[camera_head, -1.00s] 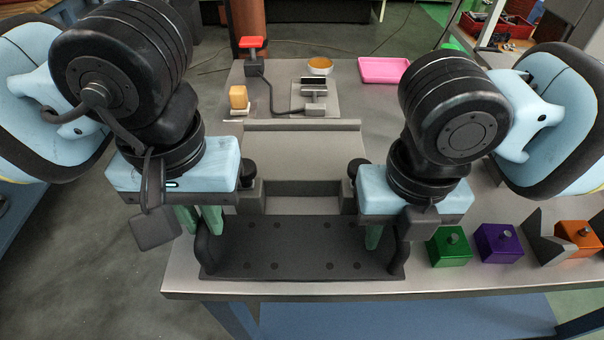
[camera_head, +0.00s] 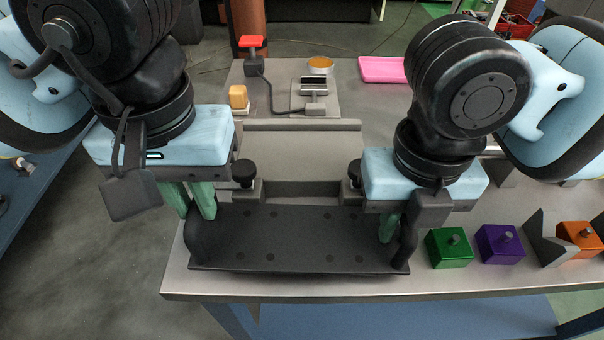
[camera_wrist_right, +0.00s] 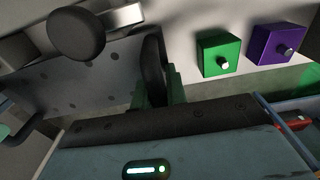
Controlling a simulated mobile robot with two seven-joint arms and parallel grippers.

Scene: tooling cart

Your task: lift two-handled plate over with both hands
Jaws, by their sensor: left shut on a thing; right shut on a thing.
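The dark two-handled plate (camera_head: 297,240) with several round holes is at the front of the cart top, and also shows in the right wrist view (camera_wrist_right: 75,88). My left gripper (camera_head: 191,202) is shut on its left handle (camera_head: 194,240). My right gripper (camera_head: 392,226) is shut on its right handle (camera_head: 409,243). The right handle shows between the green fingers in the right wrist view (camera_wrist_right: 152,70). The plate looks slightly raised and roughly level; its underside is hidden.
Behind the plate is a grey fixture (camera_head: 300,162) with black knobs. Green (camera_head: 449,250), purple (camera_head: 499,246) and orange (camera_head: 580,238) blocks stand at right. A pink tray (camera_head: 383,69), red button (camera_head: 251,42) and yellow block (camera_head: 238,97) are at the back. The cart's front edge is near.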

